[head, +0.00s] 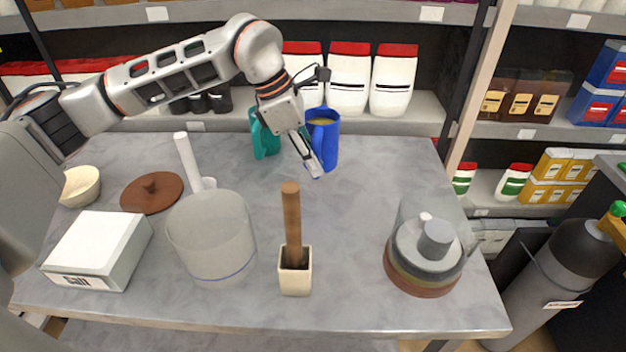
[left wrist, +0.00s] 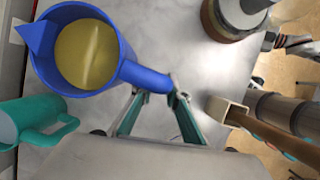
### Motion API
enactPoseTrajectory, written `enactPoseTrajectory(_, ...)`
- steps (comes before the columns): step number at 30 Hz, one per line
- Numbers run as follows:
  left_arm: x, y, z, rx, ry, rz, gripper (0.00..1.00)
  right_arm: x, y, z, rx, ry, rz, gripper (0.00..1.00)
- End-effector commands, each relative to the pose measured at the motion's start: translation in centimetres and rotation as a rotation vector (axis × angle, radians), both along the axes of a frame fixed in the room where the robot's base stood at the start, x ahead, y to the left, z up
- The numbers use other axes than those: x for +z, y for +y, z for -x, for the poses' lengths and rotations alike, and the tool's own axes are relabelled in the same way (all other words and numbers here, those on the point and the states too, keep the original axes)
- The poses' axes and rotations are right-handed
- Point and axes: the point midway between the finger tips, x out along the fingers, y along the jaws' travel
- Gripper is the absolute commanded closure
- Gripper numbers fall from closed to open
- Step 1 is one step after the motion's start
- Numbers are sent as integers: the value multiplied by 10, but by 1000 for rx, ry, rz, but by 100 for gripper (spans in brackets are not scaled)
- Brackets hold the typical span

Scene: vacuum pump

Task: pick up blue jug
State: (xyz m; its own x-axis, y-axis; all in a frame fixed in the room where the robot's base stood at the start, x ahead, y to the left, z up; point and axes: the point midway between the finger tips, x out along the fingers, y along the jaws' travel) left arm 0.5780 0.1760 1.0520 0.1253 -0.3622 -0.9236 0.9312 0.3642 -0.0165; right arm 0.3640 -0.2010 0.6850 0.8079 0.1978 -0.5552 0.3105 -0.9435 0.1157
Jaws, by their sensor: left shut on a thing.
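The blue jug (head: 329,150) stands near the back middle of the table, with a yellowish content inside. In the left wrist view the jug (left wrist: 147,77) is seen from above, with its spout at the upper left and its handle reaching towards my fingers. My left gripper (head: 312,166) is at the jug's handle side; in the left wrist view the gripper (left wrist: 156,92) is shut on the handle. I cannot tell whether the jug's base touches the table. My right gripper is not in view.
A teal jug (head: 265,140) stands just left of the blue jug. A clear container (head: 212,240), a salt box (head: 98,250), a wooden-handled tool in a square holder (head: 295,272) and a glass vessel (head: 425,255) stand nearer. The table right of the blue jug is clear.

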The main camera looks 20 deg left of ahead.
Motion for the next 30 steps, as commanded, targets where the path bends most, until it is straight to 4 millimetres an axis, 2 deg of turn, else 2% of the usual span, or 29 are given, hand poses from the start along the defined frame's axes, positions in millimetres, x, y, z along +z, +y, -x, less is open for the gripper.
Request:
enactPoseTrajectory(1, 17, -1, -2, -1, -12, 2, 100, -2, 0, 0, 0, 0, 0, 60)
enactPoseTrajectory(6, 62, 0, -2, -1, -10, 1, 100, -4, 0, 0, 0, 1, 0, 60)
enactPoseTrajectory(12, 100, 0, -1, -1, -8, 0, 100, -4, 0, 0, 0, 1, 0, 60)
enactPoseTrajectory(19, 122, 0, -1, -1, -6, 1, 100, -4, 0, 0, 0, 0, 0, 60)
enactPoseTrajectory(30, 125, 0, -1, -2, -5, 1, 100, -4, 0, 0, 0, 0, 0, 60)
